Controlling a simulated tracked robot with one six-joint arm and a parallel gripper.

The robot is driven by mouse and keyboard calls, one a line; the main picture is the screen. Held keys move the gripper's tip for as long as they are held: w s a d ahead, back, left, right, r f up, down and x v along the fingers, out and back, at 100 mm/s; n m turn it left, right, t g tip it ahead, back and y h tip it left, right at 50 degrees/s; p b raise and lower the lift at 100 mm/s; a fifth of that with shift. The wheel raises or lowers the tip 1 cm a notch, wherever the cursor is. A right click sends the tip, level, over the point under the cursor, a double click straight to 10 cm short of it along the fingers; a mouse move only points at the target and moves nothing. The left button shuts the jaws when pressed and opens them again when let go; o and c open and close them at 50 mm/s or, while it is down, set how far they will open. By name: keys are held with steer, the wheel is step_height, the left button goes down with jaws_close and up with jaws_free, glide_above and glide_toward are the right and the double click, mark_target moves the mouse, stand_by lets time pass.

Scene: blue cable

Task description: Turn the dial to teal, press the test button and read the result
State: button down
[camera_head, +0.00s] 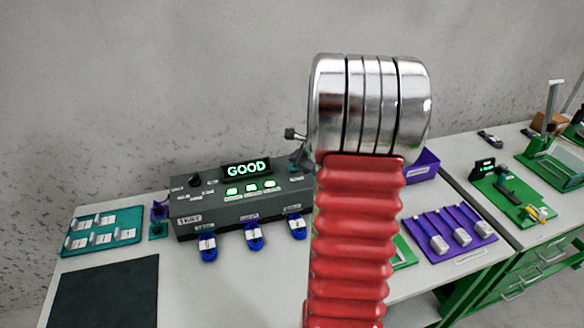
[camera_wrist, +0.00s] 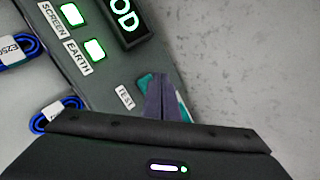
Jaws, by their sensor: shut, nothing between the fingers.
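The grey tester box (camera_head: 240,208) stands on the table. Its display (camera_head: 246,168) reads GOOD in green. The black dial (camera_head: 195,180) is at the box's left; its pointer and colour mark are too small to read. In the wrist view, my gripper (camera_wrist: 160,78) is shut and empty, over a teal part (camera_wrist: 145,79) beside the TEST label (camera_wrist: 125,97). The fingers cover most of that part, so I cannot tell whether they touch or press it. SCREEN and EARTH lamps (camera_wrist: 95,50) glow green.
A teal tray (camera_head: 104,236) with white-labelled slots lies left of the box, and a dark mat (camera_head: 105,292) is in front. A purple tray (camera_head: 480,250) lies right. My red arm hides the middle. A green-framed bench (camera_head: 540,235) adjoins at right.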

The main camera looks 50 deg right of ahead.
mark_target(294, 174)
steer(key=shift+r, duration=2.5)
steer(key=shift+a, duration=0.1)
steer(key=s+a+f+n, duration=0.1)
steer(key=s+a+f+n+y, duration=0.1)
steer(key=a+n, duration=0.1)
steer(key=s+a+f+n+g, duration=0.1)
steer(key=n, duration=0.1)
steer(key=shift+a+f+y, duration=0.15)
steer(key=shift+a+y, duration=0.05)
steer(key=shift+y, duration=0.1)
steer(key=s+a+r+n, duration=0.3)
steer(key=s+a+n, duration=0.2)
steer(key=a, duration=0.8)
steer(key=s+a+r+n+g, duration=0.1)
steer(key=s+a+r+n, duration=0.3)
steer(key=a+n, duration=0.8)
steer(key=s+a+r+n+g+y, duration=0.1)
steer(key=s+a+r+n, duration=0.2)
steer(key=s+a+n, duration=0.5)
steer(key=a, duration=0.5)
steer(key=shift+a+r, duration=0.2)
steer(key=shift+a, duration=0.1)
